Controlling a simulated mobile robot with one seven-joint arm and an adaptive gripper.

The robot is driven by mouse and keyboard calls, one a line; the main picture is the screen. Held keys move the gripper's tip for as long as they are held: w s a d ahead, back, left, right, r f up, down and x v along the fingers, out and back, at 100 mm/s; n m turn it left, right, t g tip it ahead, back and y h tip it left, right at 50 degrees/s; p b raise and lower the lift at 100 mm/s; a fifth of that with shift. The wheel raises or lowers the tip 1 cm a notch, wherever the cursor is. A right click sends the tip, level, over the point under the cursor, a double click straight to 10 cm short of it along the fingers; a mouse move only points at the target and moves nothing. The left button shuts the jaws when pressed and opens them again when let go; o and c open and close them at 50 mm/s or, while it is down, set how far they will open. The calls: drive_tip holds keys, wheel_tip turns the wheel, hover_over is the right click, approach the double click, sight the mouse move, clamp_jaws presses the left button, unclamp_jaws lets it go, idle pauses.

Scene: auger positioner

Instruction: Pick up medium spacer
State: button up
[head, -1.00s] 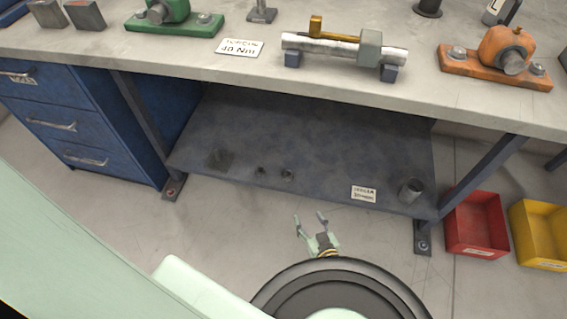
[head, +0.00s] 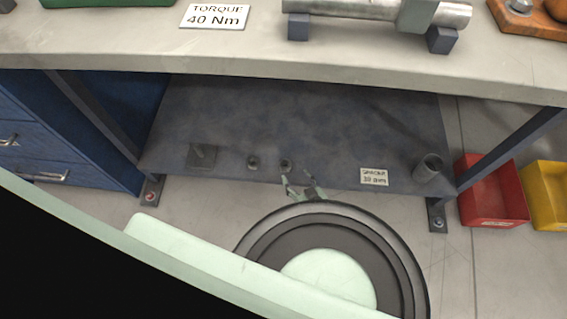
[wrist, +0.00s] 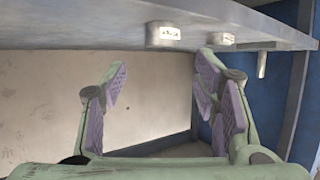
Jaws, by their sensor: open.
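Two small dark grey spacers stand on the lower shelf in the head view: a left one (head: 253,162) and a right one (head: 286,166). A larger, taller grey cylinder (head: 428,168) stands at the shelf's right end. I cannot tell for sure which is the medium spacer. My gripper (head: 298,181) is open and empty at the shelf's front edge, just in front of the right small spacer.
The lower shelf (head: 320,120) sits under a workbench top (head: 330,62). A plate with a post (head: 202,155) stands left of the spacers. A white spacer label (head: 374,177) lies near the front right. Red (head: 492,190) and yellow (head: 548,190) bins stand right of the shelf.

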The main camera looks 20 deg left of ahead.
drive_tip(key=x, duration=0.8)
drive_tip(key=shift+w+a+f, duration=0.1)
drive_tip(key=shift+w+a, duration=0.1)
drive_tip(key=shift+a, duration=0.15)
drive_tip(key=shift+c, duration=0.4)
clamp_jaws()
